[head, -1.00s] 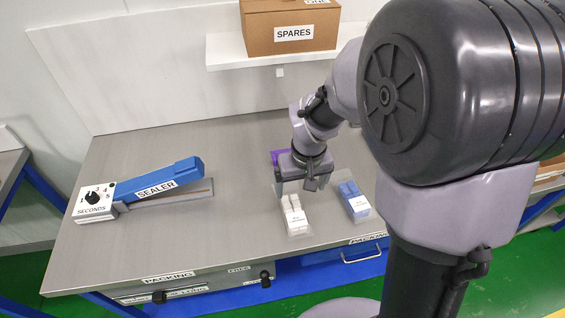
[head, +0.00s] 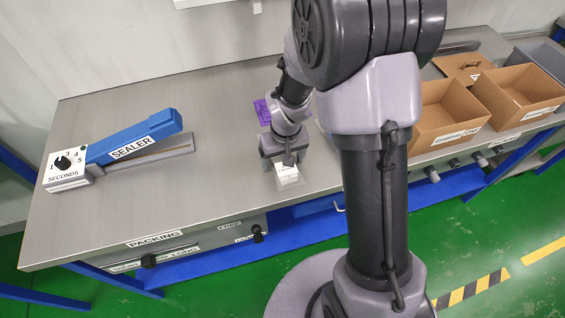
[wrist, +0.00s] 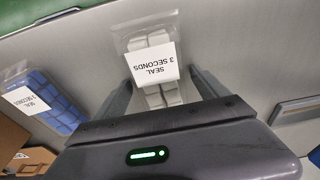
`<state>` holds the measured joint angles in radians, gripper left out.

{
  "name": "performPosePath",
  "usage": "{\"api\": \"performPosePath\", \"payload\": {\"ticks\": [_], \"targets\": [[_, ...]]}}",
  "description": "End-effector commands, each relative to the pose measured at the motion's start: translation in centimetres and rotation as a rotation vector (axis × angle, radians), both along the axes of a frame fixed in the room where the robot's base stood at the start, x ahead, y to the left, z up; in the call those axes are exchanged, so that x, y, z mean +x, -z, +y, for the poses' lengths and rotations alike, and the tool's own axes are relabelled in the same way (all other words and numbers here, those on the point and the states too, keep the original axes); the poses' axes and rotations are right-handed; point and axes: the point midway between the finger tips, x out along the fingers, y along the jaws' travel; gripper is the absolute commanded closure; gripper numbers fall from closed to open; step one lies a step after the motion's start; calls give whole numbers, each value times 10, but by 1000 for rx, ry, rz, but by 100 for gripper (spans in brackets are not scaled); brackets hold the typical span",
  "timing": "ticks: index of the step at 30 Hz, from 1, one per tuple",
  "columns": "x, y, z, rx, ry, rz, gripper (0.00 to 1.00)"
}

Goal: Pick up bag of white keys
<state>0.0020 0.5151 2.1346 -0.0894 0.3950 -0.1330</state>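The clear bag of white keys (head: 286,174) lies on the grey bench, partly hidden under my gripper (head: 282,160) in the head view. In the wrist view the bag (wrist: 154,70) has a white label reading "SEAL 3 SECONDS" and lies between the two fingers of my gripper (wrist: 163,92). The fingers stand apart with a gap on each side of the keys. I cannot tell how far above the bench the fingertips are.
A bag of blue keys (wrist: 45,103) lies beside it in the wrist view; my arm hides it in the head view. A blue sealer (head: 130,140) stands at the left. A purple thing (head: 262,112) is behind my gripper. Open cardboard boxes (head: 445,115) stand at the right.

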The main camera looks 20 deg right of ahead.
Motion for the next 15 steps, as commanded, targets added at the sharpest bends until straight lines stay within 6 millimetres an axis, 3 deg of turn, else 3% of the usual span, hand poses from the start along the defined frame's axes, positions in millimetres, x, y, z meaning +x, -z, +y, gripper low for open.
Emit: {"api": "performPosePath", "payload": {"ticks": [1,10,15], "targets": [[0,0,0,0,0,0,29],[0,0,0,0,0,0,86],[0,0,0,0,0,0,86]]}}
